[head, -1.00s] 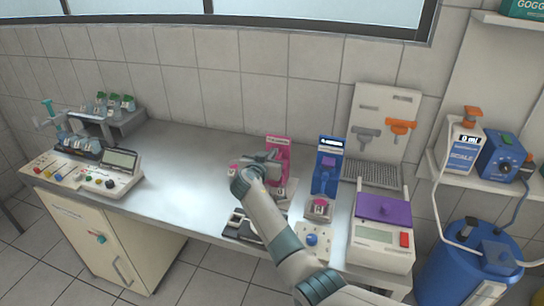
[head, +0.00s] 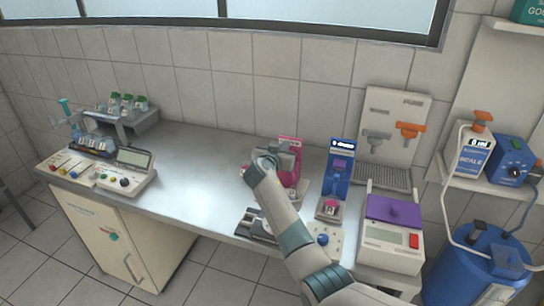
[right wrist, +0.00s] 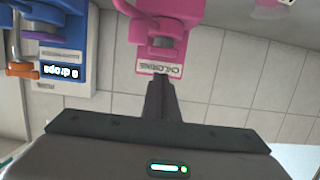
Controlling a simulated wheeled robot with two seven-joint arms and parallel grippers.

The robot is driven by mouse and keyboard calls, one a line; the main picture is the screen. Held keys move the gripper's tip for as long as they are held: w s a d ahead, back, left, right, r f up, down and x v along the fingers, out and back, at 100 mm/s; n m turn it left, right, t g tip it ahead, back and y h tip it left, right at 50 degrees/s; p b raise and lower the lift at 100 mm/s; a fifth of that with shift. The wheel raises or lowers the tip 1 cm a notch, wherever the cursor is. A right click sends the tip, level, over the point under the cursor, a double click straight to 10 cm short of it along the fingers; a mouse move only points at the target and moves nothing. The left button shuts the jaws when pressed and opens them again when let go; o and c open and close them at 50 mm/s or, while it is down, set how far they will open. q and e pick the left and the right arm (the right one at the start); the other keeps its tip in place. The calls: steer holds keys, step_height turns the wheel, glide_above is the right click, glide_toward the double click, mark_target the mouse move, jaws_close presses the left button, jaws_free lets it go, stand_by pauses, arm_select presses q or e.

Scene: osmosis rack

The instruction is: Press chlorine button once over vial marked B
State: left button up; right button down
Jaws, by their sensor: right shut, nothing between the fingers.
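The pink chlorine dispenser (head: 291,141) stands at the back of the bench, partly hidden behind my right arm. In the right wrist view, its pink body (right wrist: 169,25) and white chlorine label (right wrist: 160,68) show upside down. My right gripper (right wrist: 160,85) is shut and empty, its fingertips close to the label; I cannot tell whether they touch. In the head view my right gripper (head: 285,158) is in front of the dispenser. I cannot make out a button or a vial marked B. Several green-capped vials (head: 128,102) stand at the far left, letters unreadable. My left gripper is out of view.
A purple-lidded device (head: 393,210) stands farther right. A meter with coloured knobs (head: 100,176) is at the left. The bench's middle left is clear.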

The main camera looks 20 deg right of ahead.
steer(key=b+v, duration=0.4)
steer(key=v, duration=0.6)
stand_by(0.8)
